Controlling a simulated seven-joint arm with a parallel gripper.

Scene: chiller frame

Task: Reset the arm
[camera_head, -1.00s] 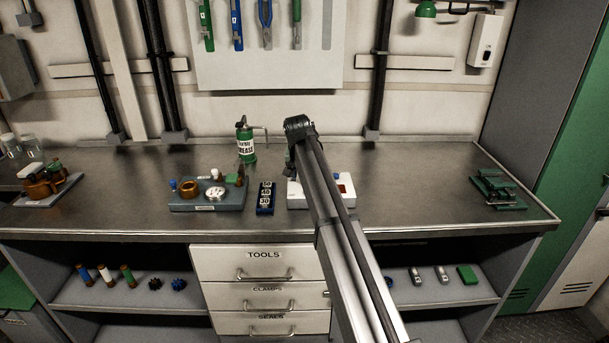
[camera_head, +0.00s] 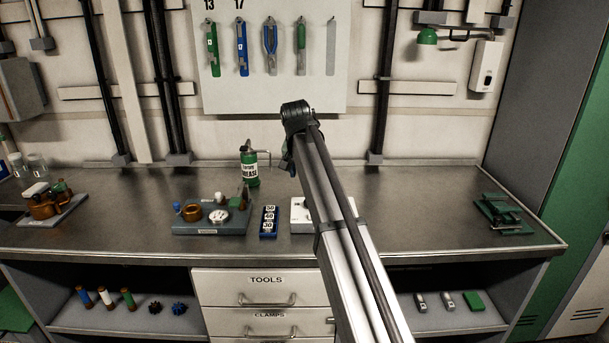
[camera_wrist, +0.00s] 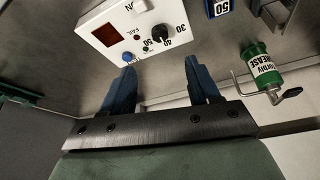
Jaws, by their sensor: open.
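My gripper shows in the wrist view (camera_wrist: 165,88) with its two blue fingers spread apart and nothing between them. It is open and empty above the bench. In the head view my arm reaches up over the bench from the lower right, and its dark wrist hides most of the gripper. A white control box (camera_wrist: 130,30) with a dial, a blue button and a dark red display lies beyond the fingertips in the wrist view. In the head view the box (camera_head: 300,214) is partly hidden behind my arm.
A green grease can (camera_head: 249,168) stands at the back of the metal bench (camera_head: 420,210). A grey tray (camera_head: 205,230) with parts and a blue number block (camera_head: 268,222) sit left of the arm. Green clamps (camera_head: 503,215) lie at the right. Tools hang on a wall board (camera_head: 335,95).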

